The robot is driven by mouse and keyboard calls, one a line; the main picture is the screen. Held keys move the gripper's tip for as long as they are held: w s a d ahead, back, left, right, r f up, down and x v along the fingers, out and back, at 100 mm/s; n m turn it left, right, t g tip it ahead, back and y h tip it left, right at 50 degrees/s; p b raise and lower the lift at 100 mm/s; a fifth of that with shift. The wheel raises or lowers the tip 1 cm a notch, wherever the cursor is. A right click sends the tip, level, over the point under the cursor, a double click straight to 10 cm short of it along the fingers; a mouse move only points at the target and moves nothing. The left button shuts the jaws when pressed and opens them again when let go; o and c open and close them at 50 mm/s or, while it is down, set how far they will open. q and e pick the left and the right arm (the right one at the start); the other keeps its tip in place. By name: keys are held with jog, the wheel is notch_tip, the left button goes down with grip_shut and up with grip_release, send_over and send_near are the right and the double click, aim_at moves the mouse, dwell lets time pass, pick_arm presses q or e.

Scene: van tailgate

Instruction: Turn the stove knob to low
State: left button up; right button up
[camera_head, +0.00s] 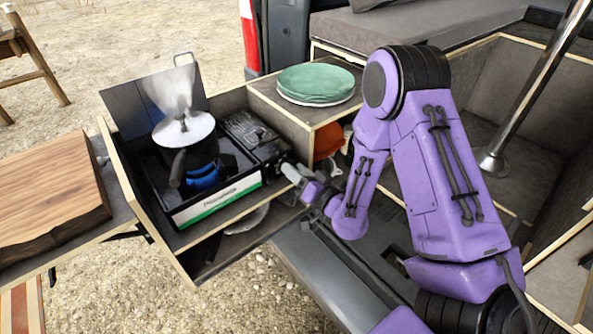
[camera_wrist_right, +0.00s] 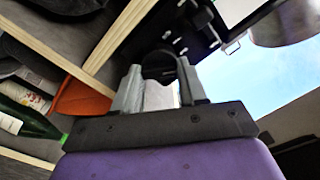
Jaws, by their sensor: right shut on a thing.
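The camping stove (camera_head: 222,200) sits in a wooden pull-out box, dark with a white and green front strip. My right gripper (camera_head: 287,168) reaches the stove's right end. In the right wrist view, my right gripper (camera_wrist_right: 160,84) has its two grey fingers shut on the round dark stove knob (camera_wrist_right: 158,64). The knob's setting marks cannot be read. My left gripper is in neither view.
Green plates (camera_head: 316,83) are stacked on the shelf right of the stove. An orange item (camera_head: 327,140) sits below it; it also shows in the wrist view beside a green bottle (camera_wrist_right: 28,118). A wooden board (camera_head: 45,195) lies left. Steam rises above the pot.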

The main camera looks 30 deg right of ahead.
jog(key=shift+m, duration=1.9)
jog(key=o, duration=1.1)
jog(key=shift+c, duration=0.2)
jog(key=s+d+b, duration=0.1)
jog(key=s, duration=0.9)
jog(key=shift+s, duration=0.3)
